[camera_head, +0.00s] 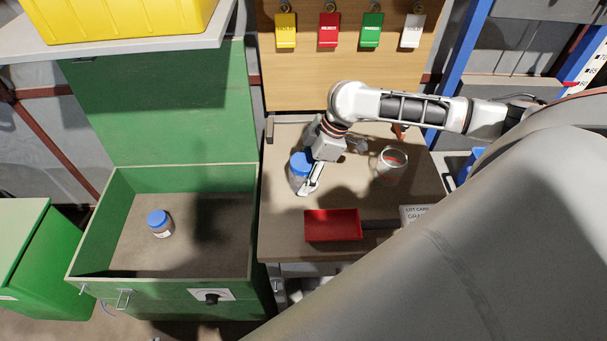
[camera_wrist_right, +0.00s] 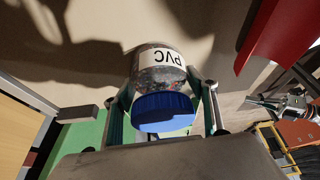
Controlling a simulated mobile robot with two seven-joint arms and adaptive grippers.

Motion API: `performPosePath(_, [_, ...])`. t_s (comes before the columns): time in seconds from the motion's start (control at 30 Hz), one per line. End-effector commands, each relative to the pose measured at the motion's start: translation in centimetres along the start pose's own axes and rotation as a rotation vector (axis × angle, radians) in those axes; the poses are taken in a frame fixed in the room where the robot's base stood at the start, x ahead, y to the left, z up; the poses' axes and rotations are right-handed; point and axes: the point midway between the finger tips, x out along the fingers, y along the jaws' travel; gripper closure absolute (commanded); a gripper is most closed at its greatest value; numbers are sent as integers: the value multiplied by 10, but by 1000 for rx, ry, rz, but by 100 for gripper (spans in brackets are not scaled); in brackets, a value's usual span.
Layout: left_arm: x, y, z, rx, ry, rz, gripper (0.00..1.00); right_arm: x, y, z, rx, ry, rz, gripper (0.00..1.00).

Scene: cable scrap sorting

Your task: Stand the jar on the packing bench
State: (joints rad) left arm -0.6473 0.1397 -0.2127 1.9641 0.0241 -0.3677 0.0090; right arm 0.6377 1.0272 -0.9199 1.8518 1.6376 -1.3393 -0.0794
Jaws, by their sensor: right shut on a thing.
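A clear jar with a blue lid (camera_head: 300,160) is at the left part of the packing bench (camera_head: 280,225). My right gripper (camera_head: 311,172) is shut on it, with one finger on each side. In the right wrist view the jar (camera_wrist_right: 162,85) shows a white label reading PVC and coloured bits inside. The fingers hide part of the jar in the head view. I cannot tell whether its base touches the bench. My left gripper is not in view.
A red tray (camera_head: 333,226) lies at the bench front. A clear container (camera_head: 391,165) stands at right, beside a white card (camera_head: 414,214). Coloured tags hang on the board behind.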

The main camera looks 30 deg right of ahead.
Motion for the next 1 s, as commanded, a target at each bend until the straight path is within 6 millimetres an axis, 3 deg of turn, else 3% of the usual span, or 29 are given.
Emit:
performPosePath(0.23, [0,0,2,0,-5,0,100,0,0,0,0,0,0,68])
performPosePath(0.27, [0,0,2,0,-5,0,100,0,0,0,0,0,0,40])
performPosePath(0.3, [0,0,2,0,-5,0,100,0,0,0,0,0,0,30])
performPosePath(0.33, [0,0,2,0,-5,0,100,0,0,0,0,0,0,26])
performPosePath(0.73, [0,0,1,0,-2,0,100,-3,0,0,0,-1,1,26])
performPosePath(0.87, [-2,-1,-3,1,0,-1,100,-20,1,0,-2,-1,3,26])
performPosePath(1.0, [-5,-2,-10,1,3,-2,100,-48,2,-1,-1,-1,5,26])
